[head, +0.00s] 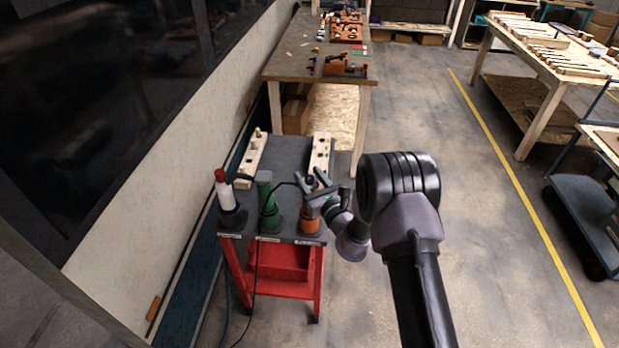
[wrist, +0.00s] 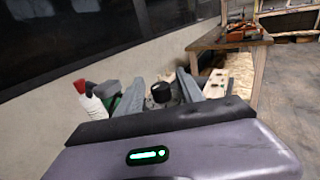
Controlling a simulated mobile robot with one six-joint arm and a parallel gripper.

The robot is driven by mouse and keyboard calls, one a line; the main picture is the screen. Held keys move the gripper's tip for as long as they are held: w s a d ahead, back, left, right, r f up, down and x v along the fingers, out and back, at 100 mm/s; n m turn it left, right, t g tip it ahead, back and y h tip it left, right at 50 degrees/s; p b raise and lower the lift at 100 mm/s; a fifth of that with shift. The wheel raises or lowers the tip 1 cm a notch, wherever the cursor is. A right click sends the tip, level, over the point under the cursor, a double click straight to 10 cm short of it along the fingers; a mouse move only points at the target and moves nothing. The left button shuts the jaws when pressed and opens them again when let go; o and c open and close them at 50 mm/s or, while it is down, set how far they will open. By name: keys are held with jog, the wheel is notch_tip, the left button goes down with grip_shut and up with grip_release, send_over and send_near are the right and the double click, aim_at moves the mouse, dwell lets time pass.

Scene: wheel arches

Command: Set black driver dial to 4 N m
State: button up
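The black driver shows its round black dial end (wrist: 161,92) in the wrist view, between my two grey fingers. In the head view its dark top (head: 311,182) stands above an orange holder (head: 310,221) at the right of the cart's front edge. My gripper (head: 312,184) is over that holder, with one finger on each side of the dial. In the wrist view my gripper (wrist: 158,90) is open, with a small gap seen between dial and fingers. The dial's scale and setting cannot be read. The driver's lower body is largely hidden.
A green driver (head: 266,200) and a white, red-topped one (head: 226,195) stand to the left on the red cart (head: 285,268). Pale wooden blocks with holes (head: 320,153) lie behind. A wall runs along the left; a workbench (head: 300,72) stands beyond.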

grip_shut()
jog(key=shift+n+g+y, duration=0.3)
jog(key=shift+y, duration=0.1)
jog(key=shift+d+f+n+g+y+b, duration=0.15)
jog(key=shift+n+g+y+b, duration=0.7)
jog(key=shift+y+b, duration=0.25)
jog(key=n+g+y+b, duration=0.3)
jog(key=g, duration=0.1)
jog(key=shift+f+n, duration=0.1)
jog(key=shift+n, duration=0.15)
jog(key=n+g+y+b, duration=0.2)
jog(key=g+b, duration=0.1)
jog(key=g, duration=0.1)
jog(key=shift+n+b, duration=0.3)
jog(key=shift+n, duration=0.1)
jog(key=shift+n+g+y+b, duration=0.3)
jog(key=shift+n+g+b, duration=0.2)
jog(key=shift+g+b, duration=0.25)
jog(key=shift+r+g, duration=0.25)
jog(key=shift+g, duration=0.05)
